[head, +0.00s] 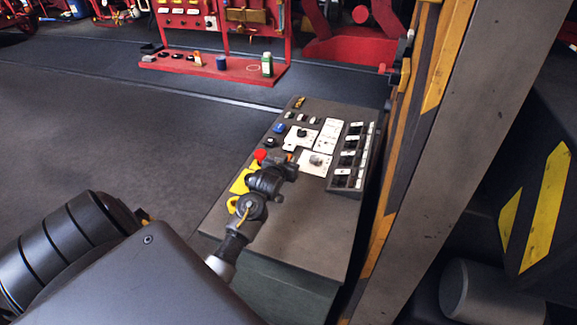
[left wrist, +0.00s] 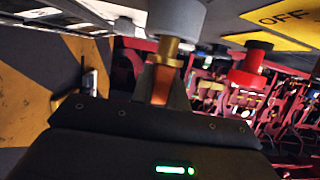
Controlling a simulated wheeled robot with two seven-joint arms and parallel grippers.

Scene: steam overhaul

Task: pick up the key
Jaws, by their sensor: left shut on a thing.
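My left gripper (head: 284,165) reaches over the sloping grey console (head: 308,227). In the left wrist view its jaws (left wrist: 164,84) are shut on the key (left wrist: 167,50), which has a brass-coloured shaft and an orange part between the fingers. The shaft meets a round grey lock or knob (left wrist: 177,17) on the panel; I cannot tell how far it is inside. A small orange spot by the gripper is all that may show of the key in the head view. My right gripper is in neither view.
A red mushroom button (left wrist: 250,66) on a yellow plate marked OFF stands close beside the gripper. Switches and white labelled plates (head: 315,162) cover the panel. A striped post (head: 430,130) rises right of the console. Open floor (head: 130,120) lies left.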

